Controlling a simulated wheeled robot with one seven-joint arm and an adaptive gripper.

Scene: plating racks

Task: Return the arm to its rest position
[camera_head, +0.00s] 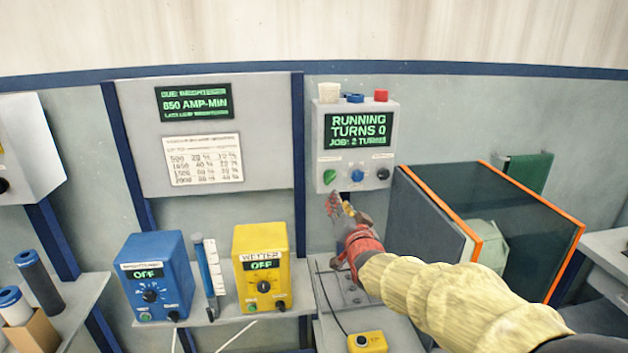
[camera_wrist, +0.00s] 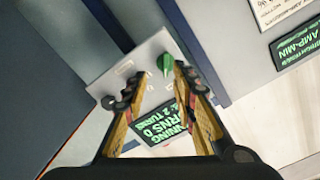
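My gripper (camera_head: 343,205) is at the end of my arm in the head view, reaching up to the lower edge of the grey control box (camera_head: 322,165). The box's screen (camera_head: 357,131) reads RUNNING, TURNS 0, JOB: 2 TURNS. In the wrist view the two fingers of my gripper (camera_wrist: 161,82) stand apart with nothing between them. A green knob (camera_wrist: 167,63) of the box lies just beyond the fingertips. In the head view the box's green, blue and black knobs show above my gripper. I cannot tell whether a finger touches the box.
A dark, orange-edged tank (camera_head: 531,215) stands right of my gripper, close to my forearm. A yellow WETTER box (camera_head: 262,243) and a blue box (camera_head: 141,250), both reading OFF, sit on a shelf to the left. A small yellow box (camera_head: 374,342) lies below my arm.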

